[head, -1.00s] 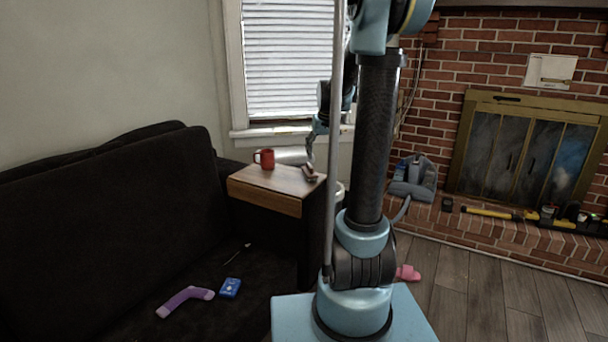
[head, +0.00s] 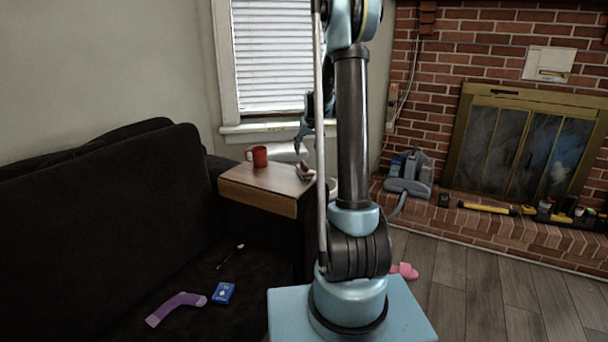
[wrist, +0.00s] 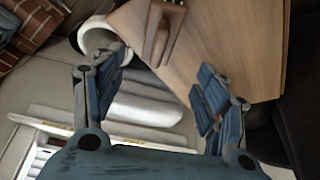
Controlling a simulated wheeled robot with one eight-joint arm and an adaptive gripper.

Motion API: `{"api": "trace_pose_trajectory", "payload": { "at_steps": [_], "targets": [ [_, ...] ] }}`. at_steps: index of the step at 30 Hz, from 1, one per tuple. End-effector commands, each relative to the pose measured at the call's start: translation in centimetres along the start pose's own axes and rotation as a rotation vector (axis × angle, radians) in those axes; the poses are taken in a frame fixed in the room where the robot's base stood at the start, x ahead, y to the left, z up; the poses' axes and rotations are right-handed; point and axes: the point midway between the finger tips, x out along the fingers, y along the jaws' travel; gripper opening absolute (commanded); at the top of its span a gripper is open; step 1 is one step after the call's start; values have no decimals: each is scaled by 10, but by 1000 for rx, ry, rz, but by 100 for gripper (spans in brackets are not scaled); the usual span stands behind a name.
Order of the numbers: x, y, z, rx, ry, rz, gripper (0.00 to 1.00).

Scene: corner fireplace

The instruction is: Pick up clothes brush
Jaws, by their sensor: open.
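The clothes brush (wrist: 162,32) appears as a brown wooden object with a rounded handle at the top of the wrist view. It lies on the wooden side table (wrist: 220,45). In the head view the brush (head: 306,171) is small, near the right edge of the tabletop (head: 262,180). My gripper (wrist: 158,78) is open and empty, its blue fingers spread apart. The brush lies beyond the fingertips, not between them. In the head view my gripper (head: 301,148) hangs above the brush's end of the table, partly behind my arm.
A red mug (head: 257,156) stands on the table's far left. A white round container (wrist: 97,36) is beside the table edge near one finger. The dark sofa (head: 130,220) holds a purple sock-like item (head: 178,306) and a blue box (head: 223,292). The window (head: 275,60) is behind.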

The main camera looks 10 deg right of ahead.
Motion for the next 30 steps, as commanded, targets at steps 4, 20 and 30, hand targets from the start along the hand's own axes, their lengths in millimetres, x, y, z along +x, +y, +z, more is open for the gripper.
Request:
{"api": "trace_pose_trajectory", "payload": {
  "at_steps": [4,20,30],
  "targets": [
    [23,-1,0,-2,0,-1,67],
    [79,-2,0,-1,0,0,67],
    [100,0,2,-1,0,0,67]
  ]
}}
